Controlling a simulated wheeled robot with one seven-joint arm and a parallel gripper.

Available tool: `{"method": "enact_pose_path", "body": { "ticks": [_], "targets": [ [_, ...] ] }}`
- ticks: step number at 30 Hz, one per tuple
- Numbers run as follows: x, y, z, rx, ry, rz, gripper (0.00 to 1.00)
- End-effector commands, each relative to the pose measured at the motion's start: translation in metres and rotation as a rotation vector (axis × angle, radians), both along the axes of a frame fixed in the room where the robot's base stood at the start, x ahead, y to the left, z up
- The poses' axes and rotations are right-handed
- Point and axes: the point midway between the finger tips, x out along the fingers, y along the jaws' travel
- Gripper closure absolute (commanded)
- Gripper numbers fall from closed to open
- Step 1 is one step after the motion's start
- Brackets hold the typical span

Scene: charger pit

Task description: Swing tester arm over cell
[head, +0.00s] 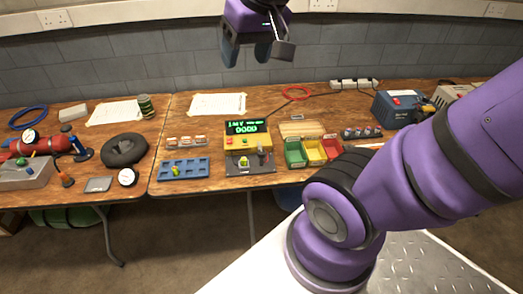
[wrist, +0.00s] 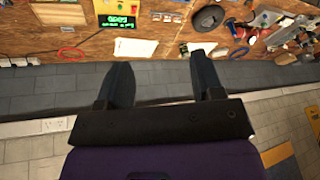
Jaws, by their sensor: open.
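The tester (head: 246,141) is a yellow box with a green-lit display, standing on the wooden bench. In front of it a dark base (head: 250,168) carries a small yellow-green cell (head: 243,161). A small dark upright part, perhaps the tester arm (head: 262,154), stands to the right of the cell; its exact pose is too small to tell. My gripper (head: 257,54) is open and empty, high above the back of the bench, well apart from the tester. In the wrist view my gripper (wrist: 162,70) has its fingers spread, and the tester display (wrist: 117,21) appears upside down.
A blue tray (head: 195,172) with a yellow-green piece lies left of the tester. Green (head: 296,153), yellow and red bins stand to its right. A blue box (head: 396,107) stands further right. A black ring (head: 124,150) lies at left. A grey wall (head: 130,71) runs behind the bench.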

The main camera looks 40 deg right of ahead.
Motion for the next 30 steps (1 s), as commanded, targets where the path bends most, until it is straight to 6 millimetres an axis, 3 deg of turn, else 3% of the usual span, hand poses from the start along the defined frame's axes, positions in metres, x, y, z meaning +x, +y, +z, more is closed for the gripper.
{"method": "enact_pose_path", "body": {
  "ticks": [6,15,24,30],
  "targets": [
    [0.052,-0.017,-0.033,0.081,0.076,-0.139,0.39],
    [0.113,-0.05,-0.097,0.16,0.166,-0.353,0.39],
    [0.155,-0.093,-0.18,0.196,0.25,-0.584,0.39],
    [0.168,-0.125,-0.245,0.195,0.305,-0.743,0.39]
  ]
}}
